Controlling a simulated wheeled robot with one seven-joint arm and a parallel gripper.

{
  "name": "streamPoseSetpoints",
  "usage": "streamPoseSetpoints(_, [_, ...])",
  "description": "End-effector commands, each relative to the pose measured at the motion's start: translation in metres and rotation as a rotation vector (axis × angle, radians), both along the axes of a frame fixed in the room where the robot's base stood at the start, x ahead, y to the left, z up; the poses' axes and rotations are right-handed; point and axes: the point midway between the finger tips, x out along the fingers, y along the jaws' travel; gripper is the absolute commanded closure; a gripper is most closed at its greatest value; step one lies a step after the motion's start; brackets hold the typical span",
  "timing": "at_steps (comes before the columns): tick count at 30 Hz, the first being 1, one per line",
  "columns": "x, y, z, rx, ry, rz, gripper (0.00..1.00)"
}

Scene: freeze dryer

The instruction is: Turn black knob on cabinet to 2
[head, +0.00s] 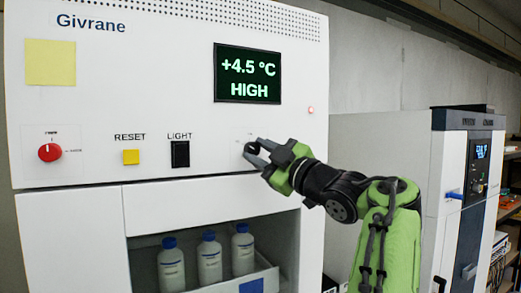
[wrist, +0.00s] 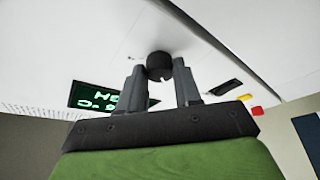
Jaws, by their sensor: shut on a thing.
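The black knob (wrist: 159,66) is on the white front panel of the cabinet (head: 100,95). In the wrist view it sits between my fingertips, with a small notch on its rim. My gripper (head: 257,151) reaches the panel from the right, below the display, and also shows in the wrist view (wrist: 159,74). Its fingers are shut on the knob. In the head view the fingers mostly hide the knob, and the marks around it are too small to read, so I cannot tell its setting.
The display (head: 248,74) reads +4.5 °C HIGH. A red knob (head: 50,152), a yellow RESET button (head: 131,157) and a black LIGHT switch (head: 180,154) lie to the left. Bottles (head: 209,258) stand in the open bay below. Another white unit (head: 385,150) stands at right.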

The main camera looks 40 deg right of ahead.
Motion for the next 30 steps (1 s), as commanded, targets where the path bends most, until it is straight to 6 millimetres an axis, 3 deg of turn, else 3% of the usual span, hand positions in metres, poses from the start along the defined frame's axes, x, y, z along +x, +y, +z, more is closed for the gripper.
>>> streamPoseSetpoints(19, [0.0000,-0.0002,-0.0001,-0.049,0.015,0.000,0.97])
streamPoseSetpoints(20, [0.0000,-0.0001,0.0000,-0.049,0.015,0.000,0.64])
streamPoseSetpoints(24, [0.0000,-0.0003,0.0002,-0.049,0.014,0.000,0.42])
streamPoseSetpoints(30, [-0.0001,-0.0003,0.0003,-0.049,0.014,0.000,0.41])
